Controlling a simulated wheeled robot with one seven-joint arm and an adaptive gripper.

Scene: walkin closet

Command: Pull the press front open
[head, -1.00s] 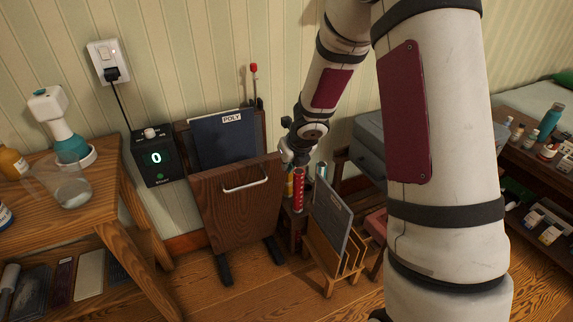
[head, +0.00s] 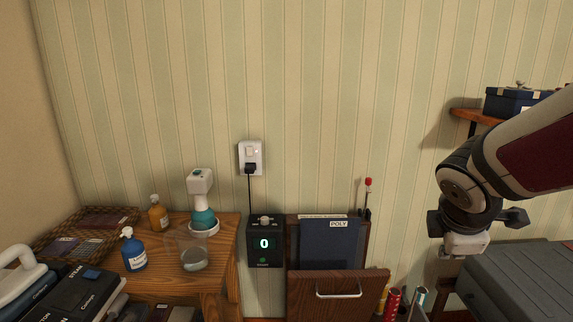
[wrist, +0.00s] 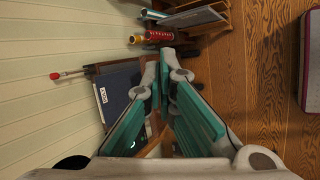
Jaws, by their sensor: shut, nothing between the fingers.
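The press stands against the striped wall, its dark wooden front (head: 315,284) carrying a pale bar handle (head: 338,295). A navy garment labelled POLY (head: 328,245) shows behind the front's top edge, against the back board. A gap shows between front and back board; how far the front leans out is hard to judge. My gripper (head: 465,248) is to the right of the press and above its height, apart from the handle. In the wrist view my gripper (wrist: 164,62) has its fingers together and empty. The navy garment (wrist: 120,88) shows there left of the fingers; the handle is not visible.
A control box reading 0 (head: 264,243) is left of the press, plugged into a wall outlet (head: 250,158). A wooden table (head: 228,255) with bottles is further left. A grey case (head: 520,285) lies below my gripper. A red-tipped rod (head: 368,190) rises behind the press.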

